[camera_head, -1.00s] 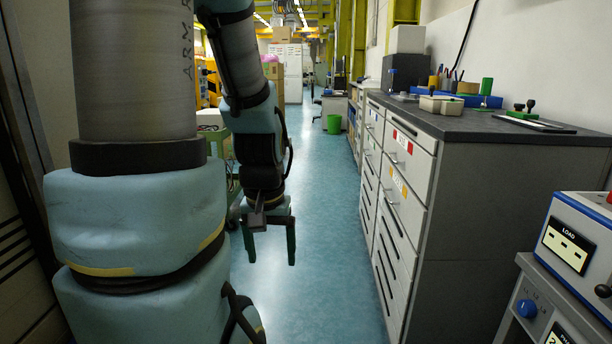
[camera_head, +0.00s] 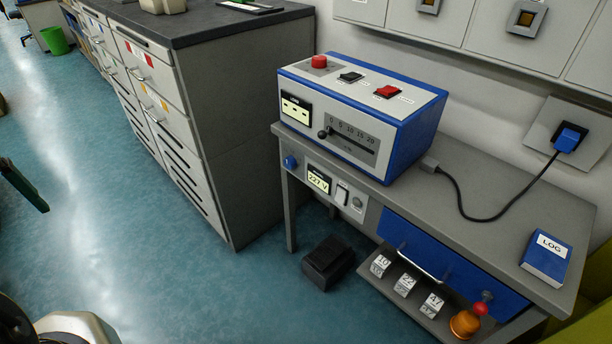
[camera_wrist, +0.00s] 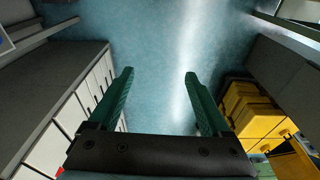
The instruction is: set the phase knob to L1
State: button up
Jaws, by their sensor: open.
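A round blue knob (camera_head: 291,162) sits on the front of the grey bench, left of a small display reading 227 V (camera_head: 319,180). I take it for the phase knob; its marks are too small to read. A blue and grey box (camera_head: 362,110) stands on the bench above it, with a LOAD display (camera_head: 296,108), a slider and a red button. My gripper (camera_wrist: 160,80) is open and empty over the floor in the wrist view. In the head view only a green finger (camera_head: 24,187) shows at the left edge, well away from the knob.
A grey drawer cabinet (camera_head: 215,140) stands left of the bench. A black pedal-like block (camera_head: 328,262) lies on the floor below. A LOG book (camera_head: 546,257) and a cable (camera_head: 478,214) lie on the bench top. The floor at left is clear.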

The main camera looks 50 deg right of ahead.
aim_at(289, 162)
jog(key=k+l+z, duration=0.2)
jog(key=k, duration=0.3)
jog(key=k+l+z, duration=0.2)
jog(key=k, duration=0.3)
jog(key=z, duration=1.2)
jog(key=u, duration=0.45)
jog(key=l+u, duration=0.15)
jog(key=u, duration=0.25)
jog(key=i+l+u, duration=0.1)
jog(key=u, duration=0.35)
jog(key=l+u, duration=0.1)
jog(key=u, duration=0.3)
